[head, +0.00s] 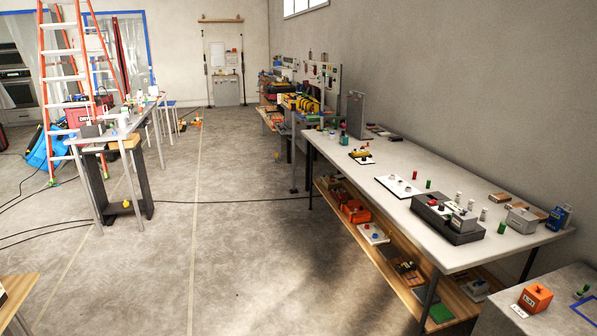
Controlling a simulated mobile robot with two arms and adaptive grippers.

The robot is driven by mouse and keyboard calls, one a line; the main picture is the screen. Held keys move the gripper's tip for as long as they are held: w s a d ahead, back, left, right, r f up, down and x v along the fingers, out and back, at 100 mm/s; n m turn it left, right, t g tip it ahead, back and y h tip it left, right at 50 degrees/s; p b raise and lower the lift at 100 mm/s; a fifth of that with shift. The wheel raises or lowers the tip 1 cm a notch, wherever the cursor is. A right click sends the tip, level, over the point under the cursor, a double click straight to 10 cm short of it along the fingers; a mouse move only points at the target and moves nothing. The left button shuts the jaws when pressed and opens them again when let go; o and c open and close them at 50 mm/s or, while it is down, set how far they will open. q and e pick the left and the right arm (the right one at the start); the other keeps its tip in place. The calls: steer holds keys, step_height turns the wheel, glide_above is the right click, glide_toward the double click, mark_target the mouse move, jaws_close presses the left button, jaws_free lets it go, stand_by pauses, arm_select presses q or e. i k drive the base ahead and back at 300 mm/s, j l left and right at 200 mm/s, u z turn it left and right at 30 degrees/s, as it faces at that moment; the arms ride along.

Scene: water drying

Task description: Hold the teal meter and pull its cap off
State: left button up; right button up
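A small teal upright object (343,131) stands near the far left end of the white-topped table on the right. It is too small to tell whether it is the teal meter or whether a cap is on it. A blue device (559,217) stands near that table's right end. Neither of my grippers is in view.
The long white-topped table (400,205) along the right wall holds a grey case (447,218), a white board (398,186) and several small bottles. Its wooden lower shelf (398,283) is loaded. A nearer table (575,318) bears an orange box (535,298). Open floor (250,240) lies left, crossed by cables.

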mark_target(342, 140)
steer(key=i+u, duration=0.15)
steer(key=i, duration=4.6)
steer(key=i+j+z, duration=0.1)
steer(key=i+z, duration=0.3)
steer(key=i, duration=0.15)
steer(key=i+j+z, duration=0.75)
steer(key=i, duration=0.2)
steer(key=i+j+z, duration=0.4)
steer(key=j, duration=0.15)
